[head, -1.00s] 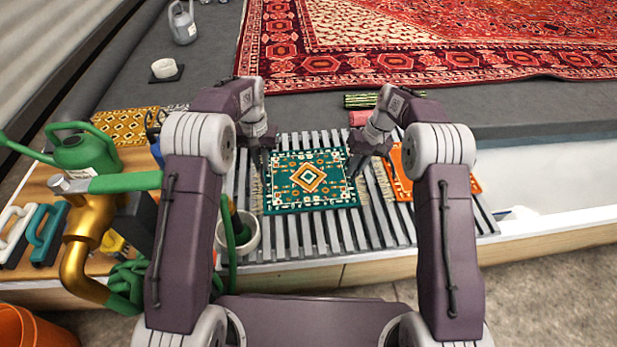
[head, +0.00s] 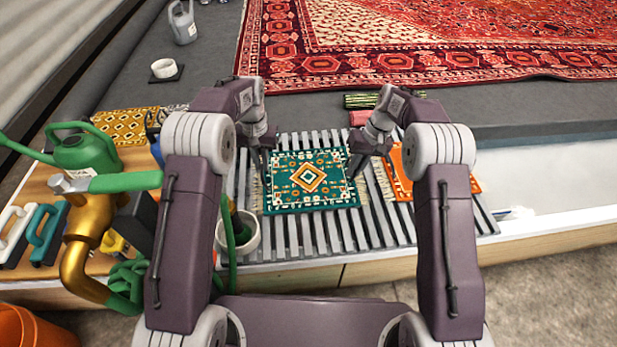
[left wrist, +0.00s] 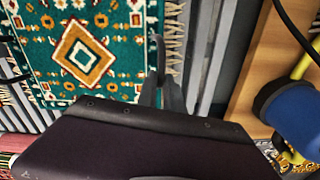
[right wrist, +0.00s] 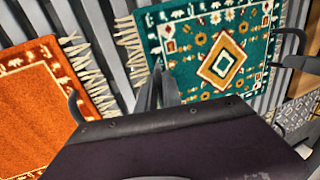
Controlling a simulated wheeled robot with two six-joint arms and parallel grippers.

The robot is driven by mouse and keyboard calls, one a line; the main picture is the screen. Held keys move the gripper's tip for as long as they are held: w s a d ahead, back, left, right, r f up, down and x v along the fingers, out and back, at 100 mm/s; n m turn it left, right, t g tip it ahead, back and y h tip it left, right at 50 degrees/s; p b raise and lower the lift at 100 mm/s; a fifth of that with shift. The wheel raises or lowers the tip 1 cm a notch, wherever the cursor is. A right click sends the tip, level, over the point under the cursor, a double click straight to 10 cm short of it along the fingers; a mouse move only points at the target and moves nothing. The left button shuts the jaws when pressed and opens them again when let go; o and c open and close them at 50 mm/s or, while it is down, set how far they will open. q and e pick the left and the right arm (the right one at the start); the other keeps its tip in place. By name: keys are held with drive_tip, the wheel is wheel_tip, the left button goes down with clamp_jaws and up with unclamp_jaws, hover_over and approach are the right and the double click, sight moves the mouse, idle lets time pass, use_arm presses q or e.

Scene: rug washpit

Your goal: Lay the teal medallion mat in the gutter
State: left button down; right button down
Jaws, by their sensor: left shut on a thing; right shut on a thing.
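The teal medallion mat (head: 300,200), with an orange-and-white diamond and fringed ends, is spread flat at the grey slatted grate (head: 285,235); whether it touches the slats is unclear. My left gripper (head: 266,156) is shut on its left edge. My right gripper (head: 357,160) is shut on its right edge. The mat also shows in the left wrist view (left wrist: 105,75) and right wrist view (right wrist: 215,60). A white-walled channel (head: 550,195) lies to the right of the grate; I cannot tell whether this is the gutter.
An orange mat (head: 400,172) lies just right of the teal mat, partly behind my right arm. A white pot (head: 245,235) with a green hose stands at the grate's left. A brass tap (head: 90,230) and green watering can (head: 85,155) are further left. A red rug (head: 400,45) lies behind.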

drive_tip(key=shift+d, duration=0.1)
idle(0.5)
